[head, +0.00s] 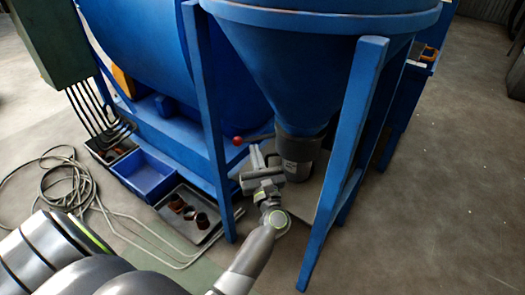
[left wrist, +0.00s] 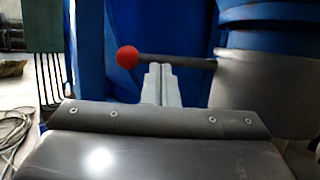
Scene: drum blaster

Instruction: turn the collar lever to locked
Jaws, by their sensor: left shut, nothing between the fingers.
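The collar lever is a dark rod (head: 262,136) with a red ball knob (head: 238,141) at its left end. It sticks out sideways from the grey collar (head: 297,150) under the blue hopper cone. In the left wrist view the rod (left wrist: 190,62) runs nearly level from the collar (left wrist: 265,90) to the red knob (left wrist: 128,57). My left gripper (head: 256,152) is shut and empty. Its fingertips (left wrist: 160,70) are at the rod, right of the knob; I cannot tell whether they touch it. My right gripper is out of view.
Blue hopper legs (head: 208,110) stand left and right (head: 345,150) of my left gripper. A blue bin (head: 146,173) and a dark tray with brown pieces (head: 190,212) lie to the left. A hose (head: 75,190) coils on the floor. Floor at right is clear.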

